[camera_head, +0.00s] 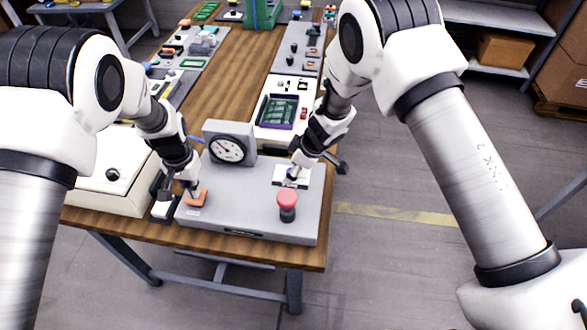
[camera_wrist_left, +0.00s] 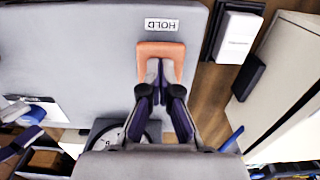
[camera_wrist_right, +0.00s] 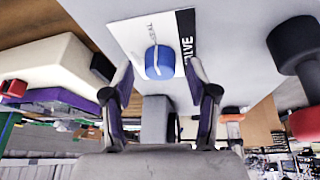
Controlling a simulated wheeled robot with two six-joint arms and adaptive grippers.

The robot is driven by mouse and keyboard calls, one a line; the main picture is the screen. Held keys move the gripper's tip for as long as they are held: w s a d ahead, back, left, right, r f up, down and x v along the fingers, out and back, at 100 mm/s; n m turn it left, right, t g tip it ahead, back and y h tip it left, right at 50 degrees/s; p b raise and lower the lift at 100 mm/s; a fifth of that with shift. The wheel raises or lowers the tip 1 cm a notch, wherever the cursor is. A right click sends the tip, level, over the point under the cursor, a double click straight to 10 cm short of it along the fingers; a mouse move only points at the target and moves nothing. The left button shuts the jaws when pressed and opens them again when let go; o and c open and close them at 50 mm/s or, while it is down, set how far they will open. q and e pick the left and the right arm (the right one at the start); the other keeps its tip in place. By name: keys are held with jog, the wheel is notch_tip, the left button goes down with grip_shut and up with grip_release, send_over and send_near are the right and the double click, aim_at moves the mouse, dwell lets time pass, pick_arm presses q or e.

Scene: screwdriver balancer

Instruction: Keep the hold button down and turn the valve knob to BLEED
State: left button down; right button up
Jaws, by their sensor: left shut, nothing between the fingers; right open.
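The hold button is an orange pad (camera_head: 197,199) on the grey panel (camera_head: 235,212); it also shows in the left wrist view (camera_wrist_left: 160,48) beside its HOLD label. My left gripper (camera_wrist_left: 160,70) is shut and empty, its fingertips over the pad and seemingly touching it. How far the pad is pressed I cannot tell. The valve knob (camera_wrist_right: 160,62) is blue with a white line, on a white plate (camera_wrist_right: 182,45) with VALVE and partly hidden lettering. No BLEED mark is readable. My right gripper (camera_wrist_right: 166,80) is open, its fingers on either side of the knob and apart from it.
A round gauge (camera_head: 228,149) stands at the panel's back. A red mushroom button (camera_head: 287,199) rises near the knob, at the panel's front right. A cream box (camera_head: 108,178) stands left of the panel.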

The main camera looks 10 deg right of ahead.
jog(key=shift+f, duration=0.25)
grip_shut()
jog(key=shift+n, duration=0.3)
jog(key=n, duration=0.2)
jog(key=n+g, duration=0.1)
jog(key=n, duration=0.1)
jog(key=shift+w+g+y, duration=0.15)
jog(key=shift+g+y, duration=0.15)
jog(key=shift+y, duration=0.1)
jog(key=n+g, duration=0.1)
jog(key=n, duration=0.3)
jog(key=shift+w+n+g, duration=0.1)
jog(key=shift+n+g, duration=0.3)
jog(key=n+g, duration=0.1)
jog(key=n, duration=0.3)
jog(key=shift+w+g, duration=0.1)
jog(key=shift+g, duration=0.3)
jog(key=shift+n+g+h, duration=0.35)
jog(key=shift+n, duration=0.8)
jog(key=shift+n+g+h, duration=0.35)
jog(key=shift+n, duration=0.8)
